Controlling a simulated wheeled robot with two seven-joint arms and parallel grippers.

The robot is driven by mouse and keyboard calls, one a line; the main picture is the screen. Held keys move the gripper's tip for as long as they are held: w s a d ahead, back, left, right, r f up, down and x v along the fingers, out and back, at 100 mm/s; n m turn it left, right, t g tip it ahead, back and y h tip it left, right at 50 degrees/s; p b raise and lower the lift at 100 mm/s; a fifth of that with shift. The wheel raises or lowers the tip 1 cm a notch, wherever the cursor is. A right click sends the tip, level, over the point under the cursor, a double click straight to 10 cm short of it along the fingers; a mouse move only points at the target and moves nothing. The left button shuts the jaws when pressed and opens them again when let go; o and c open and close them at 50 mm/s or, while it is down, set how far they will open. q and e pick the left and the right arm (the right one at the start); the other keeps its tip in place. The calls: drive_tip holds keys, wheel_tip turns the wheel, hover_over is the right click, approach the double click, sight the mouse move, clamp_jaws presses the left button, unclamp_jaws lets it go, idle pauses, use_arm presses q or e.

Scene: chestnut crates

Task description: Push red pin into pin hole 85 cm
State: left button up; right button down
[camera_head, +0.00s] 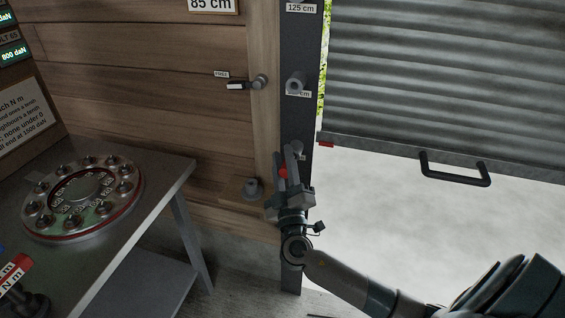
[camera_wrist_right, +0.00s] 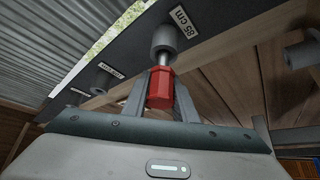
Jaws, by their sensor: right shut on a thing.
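My right gripper (camera_head: 287,170) is shut on the red pin (camera_head: 283,173), low in front of the dark upright post (camera_head: 291,222). In the right wrist view the pin's red hexagonal head (camera_wrist_right: 161,88) sits between the two fingers. Its bare metal shaft reaches the mouth of a grey tube (camera_wrist_right: 165,38) beside an "85 cm" label (camera_wrist_right: 180,18). Part of the shaft still shows between head and tube; how deep the tip sits is hidden. In the head view this tube (camera_head: 298,149) is partly hidden behind the gripper. My left gripper is not in view.
A grey slatted shutter (camera_head: 440,75) with a dark handle (camera_head: 455,170) hangs at right. A metal table (camera_head: 150,205) with a round socket tray (camera_head: 130,205) stands at left.

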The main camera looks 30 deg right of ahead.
drive_tip(key=shift+w+d+b, duration=0.7)
drive_tip(key=shift+w+d, duration=0.3)
drive_tip(key=shift+d, duration=0.2)
drive_tip(key=c, duration=1.4)
unclamp_jaws()
drive_tip(key=shift+o, duration=0.2)
drive_tip(key=shift+a, duration=0.1)
